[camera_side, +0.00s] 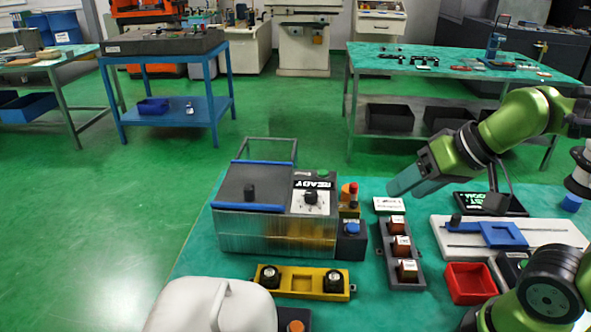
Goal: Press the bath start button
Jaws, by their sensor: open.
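The bath (275,234) is a metal tank with a dark lid (240,185) and a light panel reading READY, which carries a black knob (311,196). At its right side stand a dark box with a blue button (352,228) and a small yellow-and-black unit with a red-orange top (349,190). An orange button (295,326) shows at the bottom edge. No label tells me which one is the bath start button. My gripper (404,184) is open and apparently empty, above the table to the right of the bath; its fingertips point down and left.
A dark rack (388,251) with several brown-and-white blocks stands below my gripper. A yellow holder (317,294) with black knobs lies in front of the bath. A red tray (469,283), a white board with a blue slide (492,233) and a screen lie right. A white rounded body (215,306) fills the front left.

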